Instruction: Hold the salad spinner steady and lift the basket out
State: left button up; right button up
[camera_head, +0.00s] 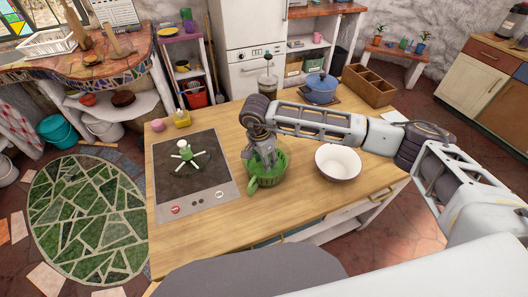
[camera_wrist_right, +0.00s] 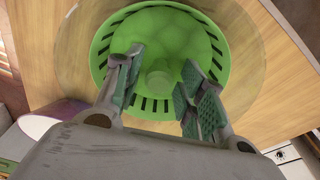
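The salad spinner's green basket (camera_head: 270,172) stands on the wooden counter, with a green handle (camera_head: 253,187) at its front left. In the right wrist view the slotted green basket (camera_wrist_right: 215,28) sits inside a clear round bowl (camera_wrist_right: 75,45). A green knob (camera_wrist_right: 158,77) rises from its middle. My right gripper (camera_head: 266,160) points down over the basket and hides part of it. In the wrist view my right gripper (camera_wrist_right: 160,85) is open, its fingers apart on both sides of the knob. I cannot tell whether they touch it. My left gripper is not in view.
A white bowl (camera_head: 338,162) stands just right of the basket. A dark cooktop (camera_head: 165,188) with a green and white armed item (camera_head: 183,153) lies to the left. A glass press (camera_head: 267,85), a blue pot (camera_head: 321,89) and a wooden box (camera_head: 368,87) stand behind. The front counter is clear.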

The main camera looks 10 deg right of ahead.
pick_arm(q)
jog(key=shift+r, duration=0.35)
pick_arm(e)
jog(key=shift+w+d+f, duration=0.1)
jog(key=shift+d+f, duration=0.1)
jog(key=shift+f, duration=1.45)
jog(key=shift+c, duration=0.4)
jog(key=c, duration=0.7)
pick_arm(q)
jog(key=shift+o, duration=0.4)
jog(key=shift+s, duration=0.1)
pick_arm(e)
grip_shut()
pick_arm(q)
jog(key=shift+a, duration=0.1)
